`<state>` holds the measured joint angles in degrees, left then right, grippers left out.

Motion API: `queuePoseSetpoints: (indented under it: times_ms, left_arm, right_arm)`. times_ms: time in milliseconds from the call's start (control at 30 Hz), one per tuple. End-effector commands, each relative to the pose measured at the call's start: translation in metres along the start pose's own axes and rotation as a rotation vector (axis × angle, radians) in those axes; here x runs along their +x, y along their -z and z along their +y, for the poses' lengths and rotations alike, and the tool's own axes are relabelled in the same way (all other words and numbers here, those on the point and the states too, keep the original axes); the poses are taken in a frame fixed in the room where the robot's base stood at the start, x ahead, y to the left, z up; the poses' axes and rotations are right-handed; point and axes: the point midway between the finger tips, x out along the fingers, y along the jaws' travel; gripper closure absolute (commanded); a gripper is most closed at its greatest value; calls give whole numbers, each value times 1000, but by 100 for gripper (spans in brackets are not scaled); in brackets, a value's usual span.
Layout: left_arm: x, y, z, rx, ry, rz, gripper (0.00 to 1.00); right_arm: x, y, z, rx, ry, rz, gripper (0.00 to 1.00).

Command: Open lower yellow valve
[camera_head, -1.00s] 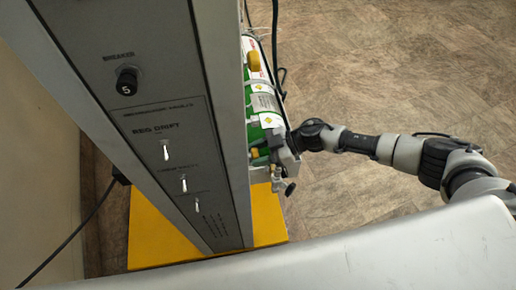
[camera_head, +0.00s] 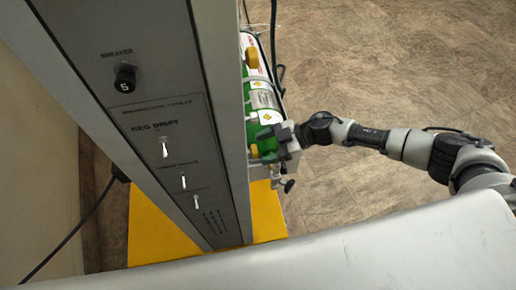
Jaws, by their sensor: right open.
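The lower yellow valve (camera_head: 254,151) shows as a small yellow piece low on the right side of the tall grey panel, partly hidden by my gripper. My right gripper (camera_head: 264,143) is open beside it, its fingers pointing left toward the panel. I cannot tell whether a finger touches the valve. The upper yellow valve (camera_head: 252,58) sits higher on the same side, clear of my gripper. A green and white cylinder (camera_head: 262,97) with labels lies between the two valves. My left gripper is not in view.
The grey panel (camera_head: 150,110) carries a black breaker knob (camera_head: 125,77) and several switches. It stands on a yellow base (camera_head: 155,235). A small dark knob (camera_head: 289,186) sticks out below my gripper. Dark cables run behind the cylinder. The floor to the right is clear.

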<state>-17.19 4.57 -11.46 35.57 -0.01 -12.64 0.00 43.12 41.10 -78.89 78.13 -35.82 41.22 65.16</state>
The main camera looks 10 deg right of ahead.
Motion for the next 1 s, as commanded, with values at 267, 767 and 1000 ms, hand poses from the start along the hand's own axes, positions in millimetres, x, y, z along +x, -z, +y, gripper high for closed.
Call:
queuePoseSetpoints:
  times_ms: [267,767,1000]
  left_arm:
    - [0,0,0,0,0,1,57]
    - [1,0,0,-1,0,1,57]
    - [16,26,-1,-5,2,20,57]
  right_arm:
    - [-57,0,0,-1,-1,-1,33]
    - [-81,0,0,-1,0,2,33]
    - [-70,-15,1,5,11,96,33]
